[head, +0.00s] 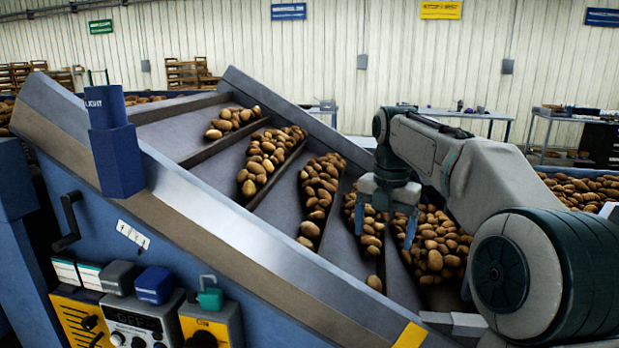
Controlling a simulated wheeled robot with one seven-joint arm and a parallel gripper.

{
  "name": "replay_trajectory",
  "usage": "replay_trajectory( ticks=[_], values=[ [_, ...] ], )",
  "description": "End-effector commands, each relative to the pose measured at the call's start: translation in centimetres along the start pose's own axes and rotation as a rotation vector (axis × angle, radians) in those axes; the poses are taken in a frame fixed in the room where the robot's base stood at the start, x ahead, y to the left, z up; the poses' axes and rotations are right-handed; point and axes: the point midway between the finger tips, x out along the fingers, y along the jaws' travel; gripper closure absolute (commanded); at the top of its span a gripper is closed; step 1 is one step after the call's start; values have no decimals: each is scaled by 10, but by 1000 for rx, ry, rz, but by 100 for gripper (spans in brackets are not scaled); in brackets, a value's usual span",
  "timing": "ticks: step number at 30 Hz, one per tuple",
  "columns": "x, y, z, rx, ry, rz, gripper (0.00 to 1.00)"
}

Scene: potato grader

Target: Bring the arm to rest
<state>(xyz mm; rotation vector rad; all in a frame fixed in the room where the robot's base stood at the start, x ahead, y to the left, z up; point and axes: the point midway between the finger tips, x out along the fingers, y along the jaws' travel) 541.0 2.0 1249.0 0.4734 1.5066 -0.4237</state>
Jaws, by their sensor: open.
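My gripper (384,226) hangs over the right part of the sloped grader bed (198,133), with its blue fingers pointing down and apart. It is open, and nothing shows between the fingers. Potatoes (265,160) lie in several rows between the slats of the bed, and more lie just below and behind my gripper. My arm reaches in from the right edge and bends over the bed. Whether the fingertips touch any potato cannot be told from this view.
A raised metal side rail (215,215) runs along the bed's near side, with a blue post (115,150) on it. A control panel (140,320) with knobs and boxes sits at lower left. Worktables (575,122) stand behind at right. Open air lies above the bed.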

Motion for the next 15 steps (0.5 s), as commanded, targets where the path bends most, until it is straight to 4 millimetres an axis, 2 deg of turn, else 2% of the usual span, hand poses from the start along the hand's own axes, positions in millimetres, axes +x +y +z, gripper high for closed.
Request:
replay_trajectory(
  ticks=[8,15],
  values=[
    [15,-10,-14,212,-29,-15,15],
    [33,-16,-38,465,-66,-18,15]
  ],
)
